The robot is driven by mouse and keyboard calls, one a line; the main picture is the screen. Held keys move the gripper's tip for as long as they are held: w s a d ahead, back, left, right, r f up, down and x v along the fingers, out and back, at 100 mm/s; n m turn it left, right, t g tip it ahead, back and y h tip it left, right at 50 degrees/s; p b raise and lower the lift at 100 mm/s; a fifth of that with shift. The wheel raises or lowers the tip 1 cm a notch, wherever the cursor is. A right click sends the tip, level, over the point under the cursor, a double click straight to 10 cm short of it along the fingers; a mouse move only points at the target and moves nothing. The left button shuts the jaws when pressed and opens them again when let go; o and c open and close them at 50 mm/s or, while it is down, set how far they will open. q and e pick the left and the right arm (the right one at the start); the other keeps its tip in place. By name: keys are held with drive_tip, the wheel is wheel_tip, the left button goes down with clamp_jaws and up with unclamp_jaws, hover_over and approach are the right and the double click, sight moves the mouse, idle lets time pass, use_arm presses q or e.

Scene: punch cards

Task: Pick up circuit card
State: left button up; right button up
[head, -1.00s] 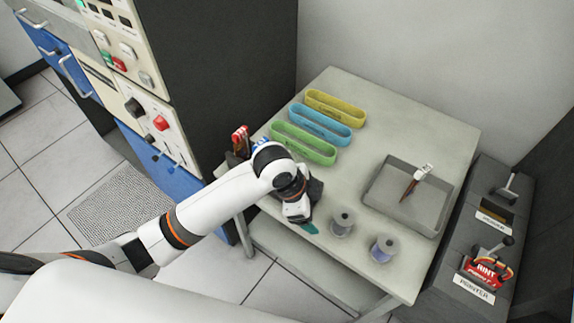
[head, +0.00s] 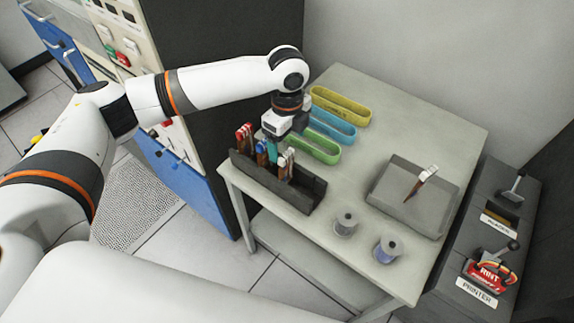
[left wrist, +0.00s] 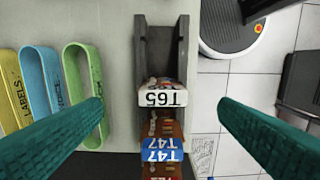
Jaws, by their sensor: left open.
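A dark card rack (head: 310,193) stands on the table's near-left edge. It holds upright circuit cards: red-topped cards (head: 244,137) at its left, blue-topped cards (head: 262,150) in the middle and white-topped cards (head: 286,162) to the right. Nothing is between the fingertips that I can see gripped.
Green (head: 313,149), blue (head: 332,124) and yellow (head: 341,105) bins stand behind the rack. A grey tray (head: 385,207) holds another card (head: 422,183). The printer (head: 482,276) and reader sit at right.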

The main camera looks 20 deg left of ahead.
sight(287, 154)
use_arm(q)
wheel_tip(287, 154, down, 3)
drive_tip(key=shift+r, duration=0.15)
drive_tip(key=f+p, duration=0.1)
drive_tip(key=f, duration=0.3)
drive_tip(key=shift+s+f+p, duration=0.15)
drive_tip(key=shift+s+p, duration=0.05)
drive_tip(key=shift+p, duration=0.1)
drive_tip(key=shift+f, duration=0.45)
drive_tip(key=shift+c, duration=1.4)
drive_tip(key=c, duration=0.8)
